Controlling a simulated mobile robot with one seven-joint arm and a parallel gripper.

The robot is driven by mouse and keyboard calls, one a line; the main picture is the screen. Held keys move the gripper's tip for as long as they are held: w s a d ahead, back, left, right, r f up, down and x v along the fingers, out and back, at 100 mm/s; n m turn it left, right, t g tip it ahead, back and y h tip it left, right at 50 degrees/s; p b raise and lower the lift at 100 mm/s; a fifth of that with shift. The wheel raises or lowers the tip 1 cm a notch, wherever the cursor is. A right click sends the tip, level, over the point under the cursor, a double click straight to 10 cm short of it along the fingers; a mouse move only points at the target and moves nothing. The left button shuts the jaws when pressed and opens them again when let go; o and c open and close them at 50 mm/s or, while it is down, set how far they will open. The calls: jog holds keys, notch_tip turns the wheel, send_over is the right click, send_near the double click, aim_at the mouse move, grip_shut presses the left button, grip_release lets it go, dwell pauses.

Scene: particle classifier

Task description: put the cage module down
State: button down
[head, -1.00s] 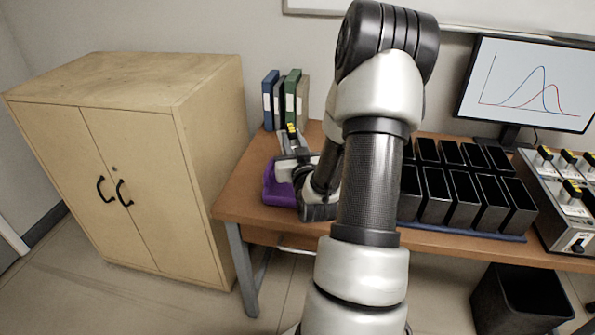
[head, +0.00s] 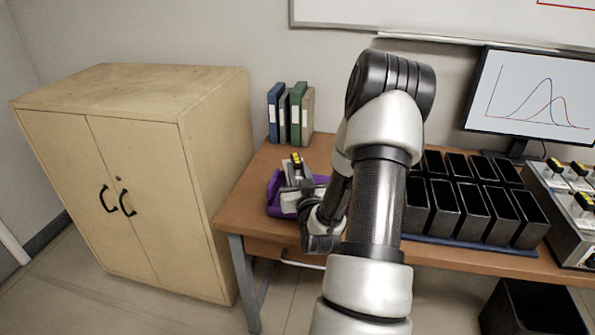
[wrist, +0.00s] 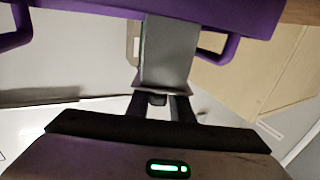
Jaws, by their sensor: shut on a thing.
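The cage module (head: 296,162) is a grey upright block with a yellow-and-black top, at the purple tray (head: 274,196) on the left end of the desk. In the wrist view the module (wrist: 166,52) is a grey block between my fingers, its far end meeting the edge of the purple tray (wrist: 225,12). My gripper (wrist: 160,103) is shut on the module. In the head view my gripper (head: 298,186) is partly hidden by my own wrist. I cannot tell whether the module's bottom touches the tray floor.
Several binders (head: 290,113) stand behind the tray by the wall. A rack of black bins (head: 470,208) is right of my arm, with a monitor (head: 527,95) and a grey instrument (head: 570,200) farther right. A wooden cabinet (head: 150,180) stands left of the desk (head: 240,195).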

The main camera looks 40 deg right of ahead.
jog(key=shift+f, duration=0.15)
jog(key=c, duration=1.6)
grip_release()
jog(key=shift+o, duration=0.2)
jog(key=shift+s+a+r+p, duration=0.1)
jog(key=shift+r+p, duration=0.4)
jog(key=shift+p, duration=0.15)
jog(key=p+v, duration=0.5)
jog(key=v, duration=0.6)
jog(key=shift+s+a, duration=0.15)
jog(key=shift+s, duration=0.2)
jog(key=shift+f, duration=0.1)
